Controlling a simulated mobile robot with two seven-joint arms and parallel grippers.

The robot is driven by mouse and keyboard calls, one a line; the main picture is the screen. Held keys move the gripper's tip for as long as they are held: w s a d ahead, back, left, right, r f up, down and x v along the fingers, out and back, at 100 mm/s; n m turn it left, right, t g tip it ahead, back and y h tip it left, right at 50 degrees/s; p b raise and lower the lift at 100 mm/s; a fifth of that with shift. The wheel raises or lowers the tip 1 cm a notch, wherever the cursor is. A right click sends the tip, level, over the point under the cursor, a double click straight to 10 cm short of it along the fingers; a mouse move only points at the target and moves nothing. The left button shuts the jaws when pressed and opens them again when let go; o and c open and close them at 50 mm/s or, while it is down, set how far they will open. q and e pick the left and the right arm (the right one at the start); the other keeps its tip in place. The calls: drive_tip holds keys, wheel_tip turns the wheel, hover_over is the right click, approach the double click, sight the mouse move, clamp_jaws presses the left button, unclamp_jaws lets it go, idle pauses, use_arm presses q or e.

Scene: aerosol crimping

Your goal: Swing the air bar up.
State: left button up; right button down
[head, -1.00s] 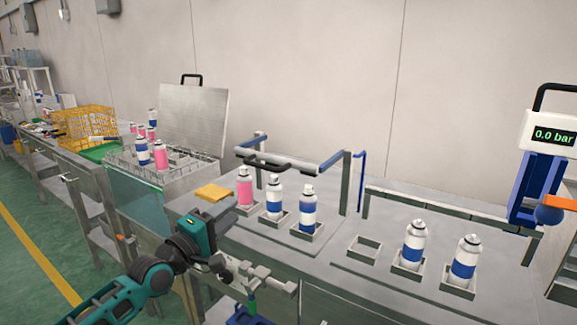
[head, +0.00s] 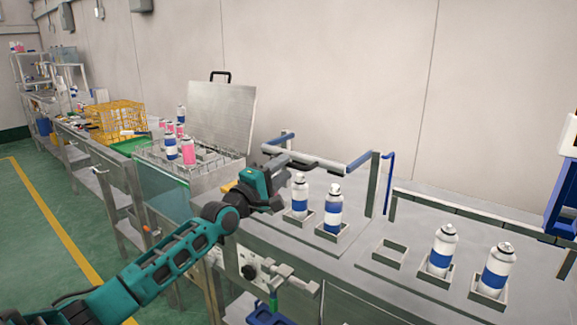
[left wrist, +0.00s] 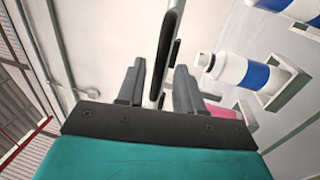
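The air bar (head: 328,165) is a grey bar on blue arms, lying low across a row of cans on the bench. Its black handle (head: 288,160) is partly covered by my left gripper (head: 278,178) in the head view. In the left wrist view the handle (left wrist: 171,42) runs between the two spread fingers of my left gripper (left wrist: 160,75). The fingers look apart, with gaps beside the handle. My right gripper is not in view.
Two blue-banded cans (head: 299,194) (head: 333,210) stand in holders under the bar; a pink can (left wrist: 218,110) shows beside the fingers. More cans (head: 442,250) stand at right. An open-lidded crate (head: 215,182) is at left.

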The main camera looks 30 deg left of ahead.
sight(287, 165)
use_arm(q)
drive_tip(key=shift+x, duration=1.6)
drive_tip(key=shift+c, duration=0.5)
clamp_jaws()
